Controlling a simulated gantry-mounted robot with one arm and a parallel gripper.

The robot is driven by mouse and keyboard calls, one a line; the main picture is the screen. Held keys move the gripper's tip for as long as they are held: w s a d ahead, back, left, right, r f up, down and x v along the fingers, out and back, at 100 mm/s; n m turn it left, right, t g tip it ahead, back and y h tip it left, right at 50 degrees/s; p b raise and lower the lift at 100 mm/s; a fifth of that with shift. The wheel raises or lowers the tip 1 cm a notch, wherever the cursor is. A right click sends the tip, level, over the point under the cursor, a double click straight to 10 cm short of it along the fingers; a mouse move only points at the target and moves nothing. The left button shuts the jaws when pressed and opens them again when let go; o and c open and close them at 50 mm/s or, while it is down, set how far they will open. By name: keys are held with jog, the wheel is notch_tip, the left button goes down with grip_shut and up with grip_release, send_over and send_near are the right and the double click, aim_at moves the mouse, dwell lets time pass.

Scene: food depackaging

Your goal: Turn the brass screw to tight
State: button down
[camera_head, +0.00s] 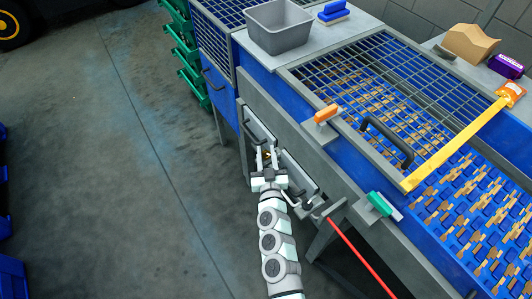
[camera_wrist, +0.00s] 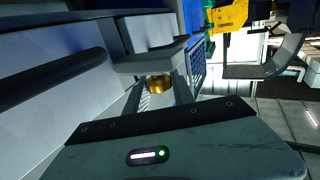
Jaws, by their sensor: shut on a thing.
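The brass screw (camera_wrist: 158,84) shows in the wrist view as a small gold-coloured knob between my two fingers. It sits just below a grey ledge at the side of the machine. My gripper (camera_wrist: 160,94) is shut on it, one finger on each side. In the head view my gripper (camera_head: 267,153) reaches to the machine's front panel, left of a hinged grey flap, and the screw is mostly hidden there. How far the screw is turned cannot be told.
A dark handle bar (camera_wrist: 50,78) runs close by in the wrist view. A red rod (camera_head: 360,258) slants down at the right of my arm.

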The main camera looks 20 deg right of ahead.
jog(key=shift+r, duration=0.1)
jog(key=shift+r+m+h+p, duration=0.15)
jog(key=shift+m+h+p, duration=0.15)
jog(key=shift+p, duration=0.5)
jog(key=m+h+p, duration=0.1)
jog(key=p, duration=0.2)
jog(key=shift+r+g+h, duration=0.15)
jog(key=shift+g+h, duration=0.25)
jog(key=h+p, duration=0.1)
jog(key=m+g+h+p, duration=0.1)
jog(key=shift+f+m+p, duration=0.3)
jog(key=shift+p, duration=0.1)
jog(key=c, duration=1.1)
grip_release()
